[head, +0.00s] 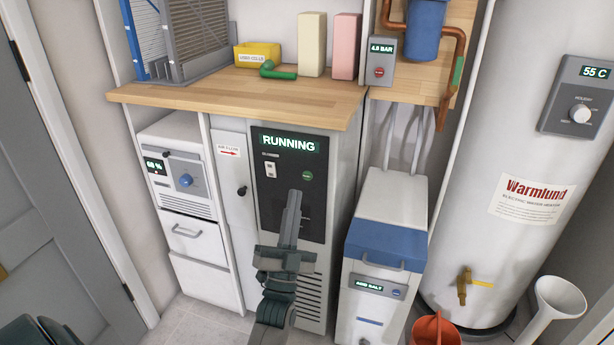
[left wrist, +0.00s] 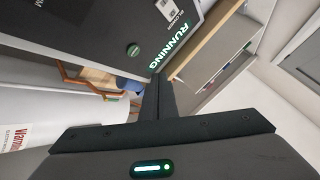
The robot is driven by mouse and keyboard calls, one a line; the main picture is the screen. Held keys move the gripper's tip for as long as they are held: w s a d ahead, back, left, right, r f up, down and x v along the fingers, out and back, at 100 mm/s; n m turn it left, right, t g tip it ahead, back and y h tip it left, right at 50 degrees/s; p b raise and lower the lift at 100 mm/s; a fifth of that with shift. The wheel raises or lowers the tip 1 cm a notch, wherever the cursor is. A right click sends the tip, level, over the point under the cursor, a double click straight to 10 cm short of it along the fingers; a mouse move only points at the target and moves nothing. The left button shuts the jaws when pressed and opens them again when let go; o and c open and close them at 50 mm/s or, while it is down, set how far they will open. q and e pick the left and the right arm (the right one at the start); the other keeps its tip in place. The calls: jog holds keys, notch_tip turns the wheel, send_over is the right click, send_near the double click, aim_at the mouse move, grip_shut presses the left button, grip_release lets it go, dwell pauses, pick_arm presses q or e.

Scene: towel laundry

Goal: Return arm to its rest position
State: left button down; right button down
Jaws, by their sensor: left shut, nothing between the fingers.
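My left gripper (head: 292,207) is in the lower middle of the head view, in front of the black control panel (head: 262,180) of a machine whose display reads "RUNNING". Its fingers are shut with nothing between them. In the left wrist view the closed fingers (left wrist: 160,84) point toward the same panel, where the "RUNNING" display (left wrist: 171,44) and a round green button (left wrist: 133,50) show. The head view also has the green button (head: 307,175) on the panel, apart from the fingertips. My right gripper is not in view.
A wooden counter (head: 225,97) runs above the machine. A blue-lidded salt unit (head: 385,243) and a tall water heater (head: 505,170) stand to the right. An orange bucket (head: 434,330) and white funnel (head: 556,300) are at lower right. A white cabinet (head: 200,245) and grey door (head: 60,190) are left.

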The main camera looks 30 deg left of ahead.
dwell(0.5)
